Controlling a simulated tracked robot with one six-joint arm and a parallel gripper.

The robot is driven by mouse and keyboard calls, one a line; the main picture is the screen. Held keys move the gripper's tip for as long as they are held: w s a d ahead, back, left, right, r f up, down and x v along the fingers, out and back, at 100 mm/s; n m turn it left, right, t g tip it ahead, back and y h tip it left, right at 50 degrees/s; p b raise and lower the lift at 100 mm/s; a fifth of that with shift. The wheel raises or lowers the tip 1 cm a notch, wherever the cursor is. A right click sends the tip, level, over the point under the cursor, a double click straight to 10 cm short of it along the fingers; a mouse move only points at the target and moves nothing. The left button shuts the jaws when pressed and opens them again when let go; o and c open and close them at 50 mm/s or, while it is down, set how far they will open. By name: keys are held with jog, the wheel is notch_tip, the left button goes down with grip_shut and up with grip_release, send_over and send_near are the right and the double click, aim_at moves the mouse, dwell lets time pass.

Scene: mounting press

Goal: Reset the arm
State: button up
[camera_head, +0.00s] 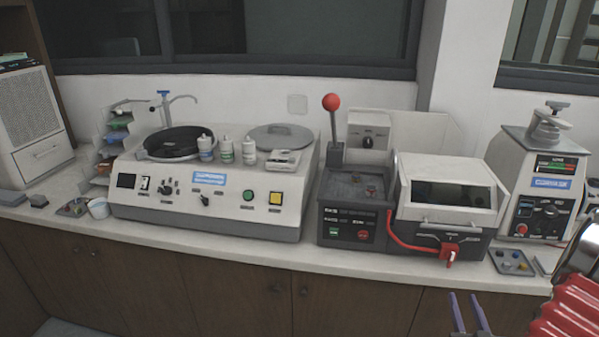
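My gripper (470,314) shows at the bottom right of the head view, with two thin purple fingers pointing up. The fingers stand apart, with a gap between them and nothing visible in it. Its base is cut off by the bottom edge. It is in front of the counter's lower cabinets. The red ribbed part and metal joint of my arm (572,300) are at the lower right edge. The mounting press (540,185), a white unit with a dial, red button and a clamp on top, stands at the right end of the counter.
The counter (300,262) runs across the view. On it stand a polishing machine (215,203) with several bottles, and a cutting machine (352,215) with a red-knobbed lever and red handle. A small sample tray (511,262) lies near the front edge.

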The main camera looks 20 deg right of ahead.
jog(key=s+a+f+m+g+y, duration=0.1)
jog(key=s+f+g+y, duration=0.1)
jog(key=s+f+g, duration=0.35)
jog(key=s+f+m+g+y, duration=0.1)
jog(key=s+f+g+y, duration=0.15)
jog(key=f+g, duration=0.45)
jog(key=w+a+r+n+t+y, duration=0.1)
jog(key=w+a+r+n, duration=0.1)
jog(key=a+r, duration=0.8)
jog(key=w+a+r+n+y, duration=0.2)
jog(key=a+r, duration=0.8)
jog(key=a, duration=0.7)
jog(key=w+a+r+n+t+y, duration=0.1)
jog(key=w+a+r+n, duration=0.2)
jog(key=a+r, duration=0.7)
jog(key=a+n, duration=0.1)
jog(key=a, duration=0.3)
jog(key=shift+r+t+y, duration=0.35)
